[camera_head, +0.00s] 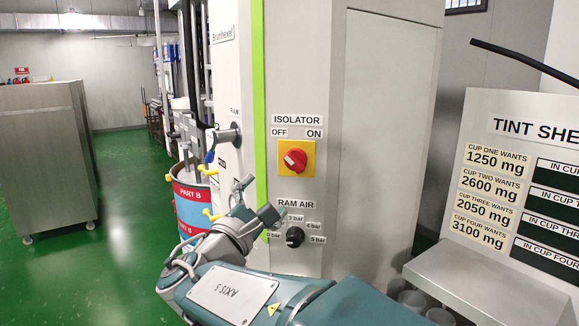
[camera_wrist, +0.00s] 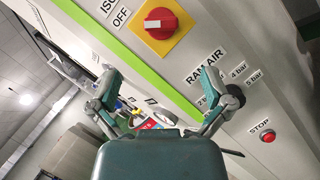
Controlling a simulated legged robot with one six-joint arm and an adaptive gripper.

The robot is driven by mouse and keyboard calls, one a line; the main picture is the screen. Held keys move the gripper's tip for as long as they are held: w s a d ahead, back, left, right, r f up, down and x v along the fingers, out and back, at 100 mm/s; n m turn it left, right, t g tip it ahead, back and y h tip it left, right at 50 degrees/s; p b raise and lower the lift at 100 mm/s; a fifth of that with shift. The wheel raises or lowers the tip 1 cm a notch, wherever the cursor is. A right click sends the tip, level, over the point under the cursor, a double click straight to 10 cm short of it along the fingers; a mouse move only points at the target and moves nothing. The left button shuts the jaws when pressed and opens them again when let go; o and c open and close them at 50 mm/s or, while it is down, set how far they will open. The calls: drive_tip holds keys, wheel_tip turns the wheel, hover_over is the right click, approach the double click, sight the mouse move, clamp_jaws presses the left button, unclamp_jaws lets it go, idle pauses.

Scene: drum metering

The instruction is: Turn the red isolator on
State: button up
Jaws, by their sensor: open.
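The red isolator (camera_head: 295,160) is a round red rotary knob on a yellow square plate on the cabinet front, under the ISOLATOR label with OFF at left and ON at right. Its white mark lies toward the OFF side. In the wrist view the isolator (camera_wrist: 160,22) is at the top, beyond my fingertips, with OFF beside it. My gripper (camera_head: 256,199) is below and left of the isolator, apart from it. In the wrist view my gripper (camera_wrist: 160,82) has its two fingers spread, with nothing between them.
Below the isolator is the black RAM AIR knob (camera_head: 294,237); one finger partly covers its labels. The wrist view also shows a red STOP button (camera_wrist: 268,136). A metal handle (camera_head: 228,135) juts out left of the green strip. A PART B drum (camera_head: 190,205) stands left; a cup-weight board (camera_head: 520,170) stands right.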

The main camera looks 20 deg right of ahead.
sight(291, 166)
drive_tip(key=x, duration=1)
drive_tip(key=shift+w+d, duration=0.2)
drive_tip(key=shift+d, duration=0.1)
drive_tip(key=shift+r, duration=0.1)
drive_tip(key=c, duration=1.1)
